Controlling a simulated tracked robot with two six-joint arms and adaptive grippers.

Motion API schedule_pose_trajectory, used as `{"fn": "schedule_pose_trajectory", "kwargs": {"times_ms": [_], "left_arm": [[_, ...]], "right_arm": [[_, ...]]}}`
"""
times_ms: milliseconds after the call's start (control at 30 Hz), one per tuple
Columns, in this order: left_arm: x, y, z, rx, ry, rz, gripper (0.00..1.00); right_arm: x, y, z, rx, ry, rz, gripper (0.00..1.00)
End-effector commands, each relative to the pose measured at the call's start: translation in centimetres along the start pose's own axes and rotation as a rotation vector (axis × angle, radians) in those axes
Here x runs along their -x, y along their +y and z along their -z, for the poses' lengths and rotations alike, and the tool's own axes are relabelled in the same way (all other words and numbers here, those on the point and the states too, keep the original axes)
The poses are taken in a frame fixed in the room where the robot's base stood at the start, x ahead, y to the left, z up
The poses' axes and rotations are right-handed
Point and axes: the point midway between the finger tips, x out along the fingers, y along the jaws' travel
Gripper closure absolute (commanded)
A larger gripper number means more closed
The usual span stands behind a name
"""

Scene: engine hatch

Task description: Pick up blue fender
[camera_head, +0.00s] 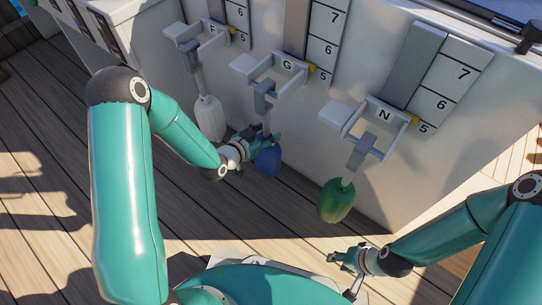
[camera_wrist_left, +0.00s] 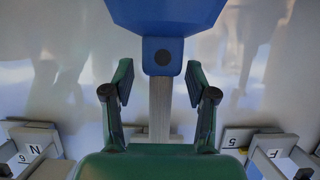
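The blue fender (camera_head: 268,162) hangs against the white wall below the middle bracket marked G (camera_head: 287,65). My left gripper (camera_head: 262,140) is at its top in the head view and partly covers it. In the left wrist view the fender's blue body and its neck with a dark hole (camera_wrist_left: 163,52) are at the top. There my left gripper (camera_wrist_left: 160,85) is open, its two green fingers on either side of the grey strap (camera_wrist_left: 159,115) and the neck, with gaps on both sides. My right gripper (camera_head: 345,268) is open and empty at the lower right, away from the fenders.
A white fender (camera_head: 209,119) hangs to the left below bracket F (camera_head: 211,31). A green fender (camera_head: 336,201) hangs to the right below bracket N (camera_head: 384,114). Numbered panels stand above the brackets. The wooden deck (camera_head: 60,200) is clear at the left.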

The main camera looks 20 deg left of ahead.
Motion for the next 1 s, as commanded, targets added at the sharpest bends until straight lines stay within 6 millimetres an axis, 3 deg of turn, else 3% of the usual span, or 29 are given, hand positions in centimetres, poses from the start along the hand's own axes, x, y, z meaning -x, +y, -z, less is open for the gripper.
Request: {"fn": "schedule_pose_trajectory", "kwargs": {"times_ms": [33,300,1000], "left_arm": [[0.0,0.0,0.0,0.000,0.000,0.000,0.57],[0.0,0.0,0.0,-0.001,0.000,0.000,1.00],[0.4,0.0,1.2,-0.003,0.004,0.000,1.00]], "right_arm": [[0.0,0.0,0.0,0.000,0.000,0.000,0.60],[0.0,0.0,0.0,0.000,0.000,0.000,0.60],[0.6,-0.2,0.0,0.000,0.000,0.000,0.60]]}}
